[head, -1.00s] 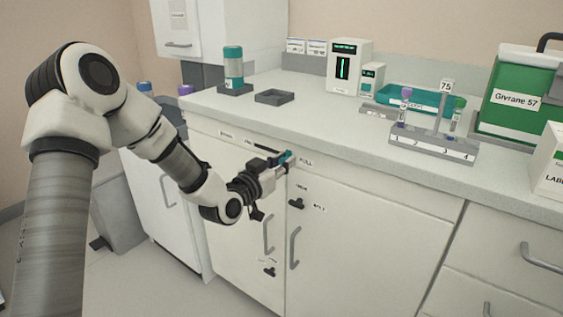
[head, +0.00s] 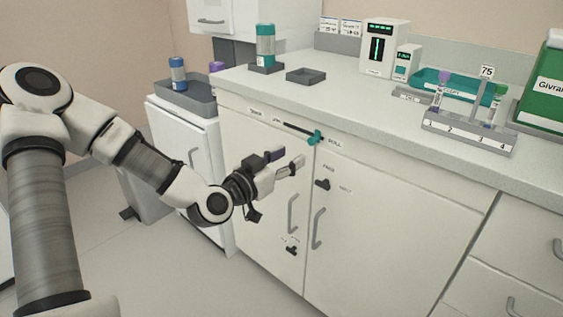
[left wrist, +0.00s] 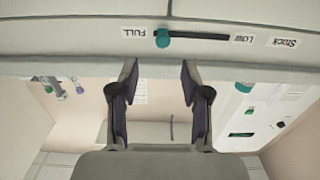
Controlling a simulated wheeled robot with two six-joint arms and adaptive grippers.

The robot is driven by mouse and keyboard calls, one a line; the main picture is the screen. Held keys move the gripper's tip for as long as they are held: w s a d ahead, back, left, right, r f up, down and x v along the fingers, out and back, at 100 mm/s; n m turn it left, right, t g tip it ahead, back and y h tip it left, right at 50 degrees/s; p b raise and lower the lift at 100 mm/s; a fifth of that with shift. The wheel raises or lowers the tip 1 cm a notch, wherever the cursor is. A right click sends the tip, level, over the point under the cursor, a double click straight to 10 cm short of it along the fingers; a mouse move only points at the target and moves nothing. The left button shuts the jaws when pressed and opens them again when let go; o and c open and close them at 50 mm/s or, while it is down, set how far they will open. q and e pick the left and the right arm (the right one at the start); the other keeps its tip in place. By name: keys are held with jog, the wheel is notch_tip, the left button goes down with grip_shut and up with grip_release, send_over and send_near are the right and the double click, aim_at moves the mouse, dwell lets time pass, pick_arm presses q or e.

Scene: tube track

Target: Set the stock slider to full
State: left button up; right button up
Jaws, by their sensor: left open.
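The stock slider has a teal knob (head: 315,138) on a dark slot (head: 297,129) along the upper front of the cabinet. The knob stands at the slot's end beside the FULL label (head: 335,143). The left wrist view shows the knob (left wrist: 162,38) at the FULL end, with the Low and Stock labels at the other end. My left gripper (head: 289,160) is open and empty, below and left of the knob in the head view. Its two fingers are apart in the left wrist view, and the knob is clear of them. My right gripper is not in view.
Below the slider are a small black knob (head: 322,184) and door handles (head: 318,229).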

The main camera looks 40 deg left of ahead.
pick_arm(q)
jog(key=shift+s, duration=1.05)
jog(key=shift+f, duration=0.1)
